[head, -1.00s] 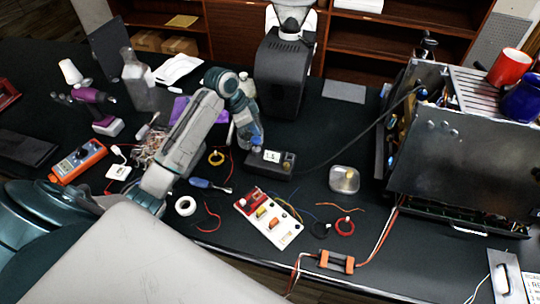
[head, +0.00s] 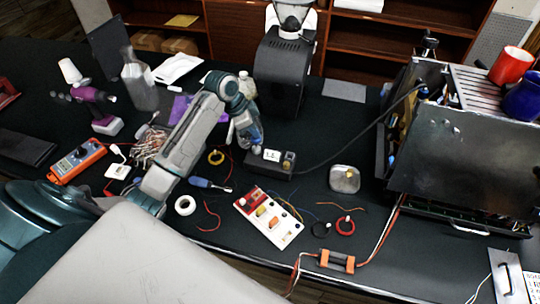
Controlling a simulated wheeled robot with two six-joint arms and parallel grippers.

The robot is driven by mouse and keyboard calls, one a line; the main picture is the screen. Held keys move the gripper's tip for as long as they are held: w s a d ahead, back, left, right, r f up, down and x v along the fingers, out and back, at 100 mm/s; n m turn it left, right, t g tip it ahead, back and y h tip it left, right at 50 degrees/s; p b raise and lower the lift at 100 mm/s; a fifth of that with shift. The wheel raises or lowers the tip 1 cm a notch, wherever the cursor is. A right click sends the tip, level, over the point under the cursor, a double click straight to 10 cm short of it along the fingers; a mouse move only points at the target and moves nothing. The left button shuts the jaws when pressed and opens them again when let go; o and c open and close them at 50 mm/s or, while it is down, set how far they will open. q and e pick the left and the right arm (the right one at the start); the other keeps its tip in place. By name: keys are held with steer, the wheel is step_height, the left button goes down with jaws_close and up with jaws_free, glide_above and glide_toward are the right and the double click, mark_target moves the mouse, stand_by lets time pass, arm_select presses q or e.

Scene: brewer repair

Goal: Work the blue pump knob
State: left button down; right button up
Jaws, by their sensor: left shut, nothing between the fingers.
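The opened brewer (head: 440,160) stands at the right of the bench, its metal side panel facing me. Small blue parts show at its left edge, one low (head: 391,160) and one near the top (head: 423,91). They are too small for me to tell whether either is the blue pump knob. My left gripper (head: 256,147) points down at the middle of the bench, just behind the black socket box (head: 268,165), well left of the brewer. It is shut and empty. Whether it touches the box is unclear. My right gripper is not in view.
A black cable runs from the socket box to the brewer. A grinder (head: 283,72) stands behind my left gripper. A round metal tin (head: 344,179) and a white board (head: 268,217) lie in front. Red and blue mugs (head: 510,66) sit on the brewer.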

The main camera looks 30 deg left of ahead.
mark_target(254, 138)
arm_select(q)
steer(key=shift+f+b, duration=0.6)
steer(key=shift+f, duration=1.05)
steer(key=shift+r+p, duration=1.15)
steer(key=shift+r, duration=1.2)
steer(key=shift+f, duration=0.1)
steer(key=shift+f+b, duration=1.15)
steer(key=shift+f, duration=1.1)
steer(key=shift+r+p, duration=1.05)
steer(key=shift+r, duration=1.25)
